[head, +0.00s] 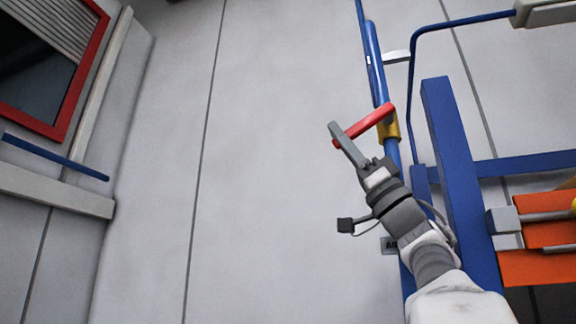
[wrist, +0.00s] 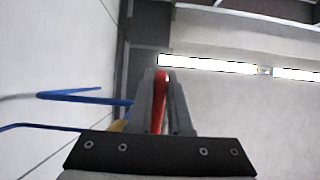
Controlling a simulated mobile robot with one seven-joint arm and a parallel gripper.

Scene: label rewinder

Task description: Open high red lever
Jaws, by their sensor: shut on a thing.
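The red lever (head: 369,122) sits on a yellow valve body (head: 390,130) on a vertical blue pipe (head: 376,70). In the head view the lever slants down to the left, away from the pipe. My gripper (head: 341,140) is at the lever's outer part, with a finger crossing it. In the wrist view the red lever (wrist: 160,95) stands between the two fingers of my gripper (wrist: 163,100), which are shut on it. The fingers hide part of the lever.
A blue frame (head: 452,180) and a thin bent blue pipe (head: 412,80) stand right of the valve. Orange panels (head: 540,220) are at the lower right. A red-framed window (head: 65,60) is at the upper left. The wall between is bare.

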